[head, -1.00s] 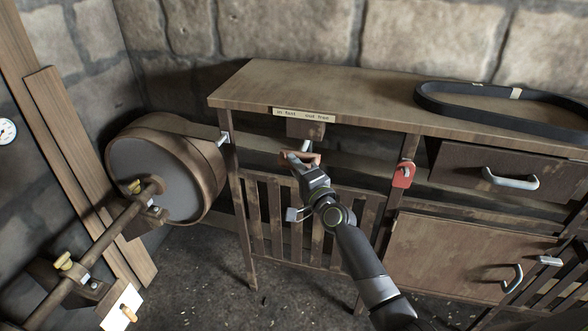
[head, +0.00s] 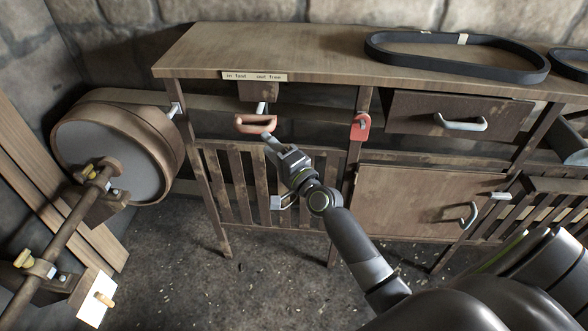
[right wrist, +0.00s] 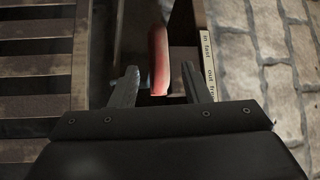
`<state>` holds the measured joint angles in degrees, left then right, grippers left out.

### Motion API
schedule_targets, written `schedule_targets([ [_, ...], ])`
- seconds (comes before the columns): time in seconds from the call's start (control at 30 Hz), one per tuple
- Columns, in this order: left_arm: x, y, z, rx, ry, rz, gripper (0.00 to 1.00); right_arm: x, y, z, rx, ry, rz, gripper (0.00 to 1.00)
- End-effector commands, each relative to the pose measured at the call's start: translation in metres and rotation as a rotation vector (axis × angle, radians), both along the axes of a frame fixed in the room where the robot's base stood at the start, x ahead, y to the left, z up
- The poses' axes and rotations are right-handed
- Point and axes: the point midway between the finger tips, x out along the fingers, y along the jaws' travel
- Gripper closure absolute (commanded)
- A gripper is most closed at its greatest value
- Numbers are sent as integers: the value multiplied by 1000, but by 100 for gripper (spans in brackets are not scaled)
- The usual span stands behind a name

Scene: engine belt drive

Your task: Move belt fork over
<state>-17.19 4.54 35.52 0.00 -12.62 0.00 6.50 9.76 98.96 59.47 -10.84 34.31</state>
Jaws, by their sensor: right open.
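The belt fork's handle is a reddish-brown grip (head: 255,124) on a short metal rod. It sticks out below the bench top, under a label (head: 254,76) reading "in fast" and "out free". My right gripper (head: 268,139) is just below and in front of the grip. In the right wrist view, the red grip (right wrist: 158,62) stands between the two spread fingers of the open gripper (right wrist: 160,75). Gaps show on both sides, so the fingers do not appear closed on it. The fork itself is not clearly visible. My left gripper is out of view.
A large drum pulley (head: 115,155) stands left, with a shaft (head: 55,245) before it. A red tag-like part (head: 360,127) hangs on the bench leg right of the grip. A black belt (head: 455,67) lies on the bench top (head: 290,45). A drawer (head: 440,118) is to the right.

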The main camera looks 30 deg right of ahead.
Motion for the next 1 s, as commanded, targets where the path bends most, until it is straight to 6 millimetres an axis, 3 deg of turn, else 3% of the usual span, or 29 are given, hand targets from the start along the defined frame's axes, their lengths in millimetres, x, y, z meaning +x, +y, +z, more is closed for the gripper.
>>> schedule_targets([
  [0.2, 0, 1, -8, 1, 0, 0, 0, -47, -10, -9, -3, 1, -1, 58],
  [0.4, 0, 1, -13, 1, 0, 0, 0, -76, -16, -13, -1, 1, 0, 58],
  [0.6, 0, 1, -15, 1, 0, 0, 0, -89, -19, -13, 0, 0, 0, 58],
  [1.0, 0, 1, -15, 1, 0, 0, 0, -90, -19, -13, 0, 0, 0, 58],
])
